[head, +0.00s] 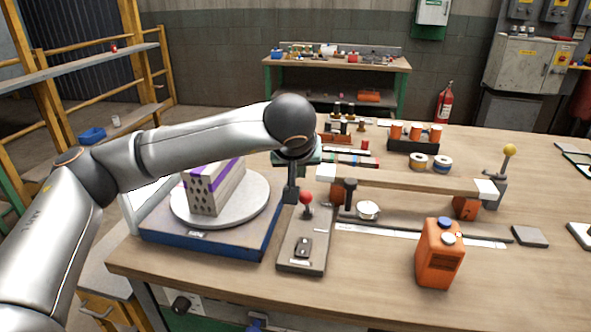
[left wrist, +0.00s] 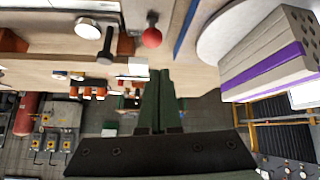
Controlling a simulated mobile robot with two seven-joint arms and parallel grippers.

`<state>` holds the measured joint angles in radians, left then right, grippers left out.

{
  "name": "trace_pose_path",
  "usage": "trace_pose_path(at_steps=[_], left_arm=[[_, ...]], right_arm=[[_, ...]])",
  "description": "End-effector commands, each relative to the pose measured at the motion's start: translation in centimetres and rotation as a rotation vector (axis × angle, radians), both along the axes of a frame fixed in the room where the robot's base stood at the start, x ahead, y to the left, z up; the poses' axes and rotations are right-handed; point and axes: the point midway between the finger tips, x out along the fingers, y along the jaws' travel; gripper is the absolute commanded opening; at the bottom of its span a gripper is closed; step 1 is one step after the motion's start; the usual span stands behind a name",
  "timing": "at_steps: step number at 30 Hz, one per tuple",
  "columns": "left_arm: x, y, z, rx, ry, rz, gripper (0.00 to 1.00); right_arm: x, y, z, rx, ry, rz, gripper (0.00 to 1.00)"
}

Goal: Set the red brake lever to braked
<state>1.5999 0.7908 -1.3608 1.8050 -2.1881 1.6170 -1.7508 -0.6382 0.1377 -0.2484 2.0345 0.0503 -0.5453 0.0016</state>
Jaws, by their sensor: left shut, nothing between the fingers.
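The red brake lever (head: 306,198) has a round red knob on a short stem. It stands roughly upright on a narrow grey base plate (head: 300,262) near the front of the bench. My left gripper (head: 290,198) points down with its fingers shut and empty, just left of the knob. I cannot tell whether it touches the lever. In the left wrist view the red knob (left wrist: 152,38) shows just beyond the shut fingertips (left wrist: 160,74). My right gripper is not in view.
Left of the lever, a hollow brick with purple stripes (head: 214,187) sits on a round turntable (head: 244,205) over a blue base. To the right are a long beam (head: 410,180), a dark upright handle (head: 350,192) and an orange canister (head: 438,255).

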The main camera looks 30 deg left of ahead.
Motion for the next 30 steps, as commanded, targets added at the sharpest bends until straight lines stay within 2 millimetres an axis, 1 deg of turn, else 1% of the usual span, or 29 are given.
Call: trace_pose_path(at_steps=[1, 3, 6, 9, 14, 30], left_arm=[[-0.8, -0.3, 0.4, -0.001, -0.002, -0.003, 0.00], [-1.8, -0.6, 0.8, -0.001, -0.004, 0.000, 0.00], [-3.0, -1.0, 1.3, -0.002, -0.002, 0.000, 0.00], [-3.7, -1.2, 1.6, -0.001, -0.002, 0.001, 0.00], [-4.0, -1.2, 1.8, -0.002, -0.003, 0.003, 0.00], [-4.0, -1.3, 1.8, -0.002, -0.003, 0.003, 0.00]], right_arm=[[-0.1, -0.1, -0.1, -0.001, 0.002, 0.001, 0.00], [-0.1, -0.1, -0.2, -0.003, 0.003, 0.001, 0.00], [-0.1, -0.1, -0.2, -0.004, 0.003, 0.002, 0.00], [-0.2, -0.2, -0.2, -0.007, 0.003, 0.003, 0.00], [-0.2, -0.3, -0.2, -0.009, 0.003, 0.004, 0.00], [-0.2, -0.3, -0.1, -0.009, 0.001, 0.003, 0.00]])
